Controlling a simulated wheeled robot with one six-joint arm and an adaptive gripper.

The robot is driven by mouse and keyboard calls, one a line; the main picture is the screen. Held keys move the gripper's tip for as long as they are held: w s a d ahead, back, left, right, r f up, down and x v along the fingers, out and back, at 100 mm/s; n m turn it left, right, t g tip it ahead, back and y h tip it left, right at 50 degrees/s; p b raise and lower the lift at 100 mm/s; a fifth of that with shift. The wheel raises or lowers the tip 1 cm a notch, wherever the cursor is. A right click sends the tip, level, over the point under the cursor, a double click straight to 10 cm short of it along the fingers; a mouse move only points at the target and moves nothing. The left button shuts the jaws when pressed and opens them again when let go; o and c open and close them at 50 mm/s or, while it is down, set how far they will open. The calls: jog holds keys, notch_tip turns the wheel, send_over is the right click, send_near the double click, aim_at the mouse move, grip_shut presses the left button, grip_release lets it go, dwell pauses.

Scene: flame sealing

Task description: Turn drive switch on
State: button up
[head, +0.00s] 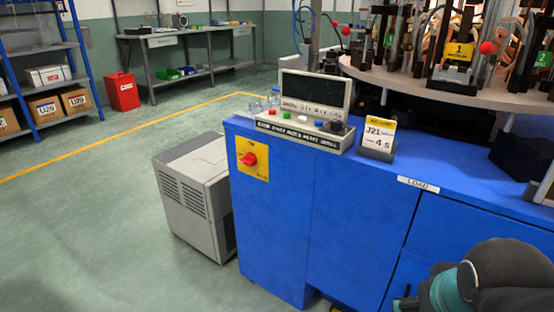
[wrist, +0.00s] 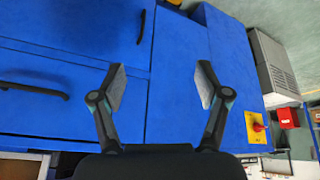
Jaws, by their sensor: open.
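The drive switch appears to be the red rotary knob (head: 249,159) on a yellow plate (head: 253,172) at the left end of the blue cabinet. In the wrist view the red knob (wrist: 258,127) shows at the lower right, on its yellow plate (wrist: 254,120). My gripper (wrist: 160,84) is open and empty, facing the blue cabinet front, with the knob well off to the right of its fingers. In the head view part of my arm shows at the lower right, and the fingertips are not clearly seen. The switch's set position is too small to read.
A control panel (head: 303,134) with coloured buttons and a J21 card (head: 379,138) stand on the blue cabinet (head: 345,215). A grey box unit (head: 197,196) stands left of the cabinet. The carousel (head: 450,88) is at the upper right. The green floor (head: 90,230) at left is clear.

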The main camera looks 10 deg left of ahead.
jog(key=w+a+f+n+h+b, duration=0.1)
jog(key=w+a+n+h+b, duration=0.2)
jog(key=w+n, duration=0.45)
jog(key=w+a+f+n+h+b, duration=0.15)
jog(key=w+n+h, duration=0.3)
jog(key=w, duration=0.65)
jog(key=n+t+b, duration=0.3)
jog(key=n+t, duration=1.3)
jog(key=n, duration=0.3)
send_near(244, 163)
jog(key=shift+m+g+h, duration=0.3)
jog(key=shift+h, duration=0.15)
jog(key=x, duration=1)
jog(key=shift+w+r, duration=0.2)
jog(key=shift+r, duration=0.05)
jog(key=c, duration=1.2)
